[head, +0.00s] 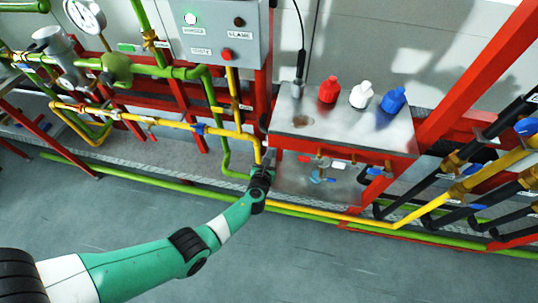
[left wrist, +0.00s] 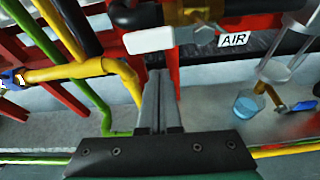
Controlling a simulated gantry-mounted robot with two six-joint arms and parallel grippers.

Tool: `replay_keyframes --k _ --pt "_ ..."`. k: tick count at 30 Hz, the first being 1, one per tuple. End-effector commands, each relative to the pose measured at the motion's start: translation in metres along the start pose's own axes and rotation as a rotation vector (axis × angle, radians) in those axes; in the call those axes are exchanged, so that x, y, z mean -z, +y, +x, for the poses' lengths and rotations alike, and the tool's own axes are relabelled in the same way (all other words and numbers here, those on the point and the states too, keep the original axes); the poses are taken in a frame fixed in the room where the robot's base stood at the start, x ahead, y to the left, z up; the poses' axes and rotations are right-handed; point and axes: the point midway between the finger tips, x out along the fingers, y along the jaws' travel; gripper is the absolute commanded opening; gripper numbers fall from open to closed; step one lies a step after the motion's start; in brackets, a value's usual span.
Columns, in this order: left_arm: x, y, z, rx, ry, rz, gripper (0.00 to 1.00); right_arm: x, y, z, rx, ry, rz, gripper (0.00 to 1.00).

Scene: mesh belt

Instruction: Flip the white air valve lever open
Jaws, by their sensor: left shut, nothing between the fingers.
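The white air valve lever (left wrist: 150,39) shows in the left wrist view at the upper middle, as a pale block lying roughly crosswise beside a brass valve body (left wrist: 195,14). An AIR label (left wrist: 234,39) is to its right. My left gripper (left wrist: 160,74) is shut and empty, with its fingertips just below the lever in the picture; I cannot tell whether they touch it. In the head view my left gripper (head: 264,165) is at the left front of the metal bench, and the lever there is too small to make out surely. My right gripper is not in view.
The metal bench (head: 345,137) carries red (head: 328,89), white (head: 361,95) and blue (head: 393,99) bottles. Yellow pipes (left wrist: 65,72) and green pipes run left of the gripper. A beaker with blue liquid (left wrist: 247,106) is at the right. The floor in front is clear.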

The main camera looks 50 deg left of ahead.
Motion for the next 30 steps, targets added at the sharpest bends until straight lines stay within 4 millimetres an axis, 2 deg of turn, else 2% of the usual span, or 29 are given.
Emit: replay_keyframes --k 1,3,9,13,18,30 --pt "0.024 -0.001 0.008 -0.001 0.001 0.000 0.00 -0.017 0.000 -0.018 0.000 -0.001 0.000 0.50" --pt "0.003 0.000 -0.018 0.002 0.002 0.002 0.00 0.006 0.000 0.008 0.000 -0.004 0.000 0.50" --pt "0.006 0.001 -0.065 0.002 0.003 0.001 0.00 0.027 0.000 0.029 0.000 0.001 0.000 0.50" --pt "0.008 0.002 -0.086 0.001 0.002 0.001 0.00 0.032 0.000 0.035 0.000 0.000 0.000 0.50" --pt "0.010 0.002 -0.096 -0.001 0.001 0.000 0.00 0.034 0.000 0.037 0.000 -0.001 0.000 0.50" --pt "0.011 0.003 -0.096 -0.001 0.001 -0.001 0.00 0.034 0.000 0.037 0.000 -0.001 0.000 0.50"
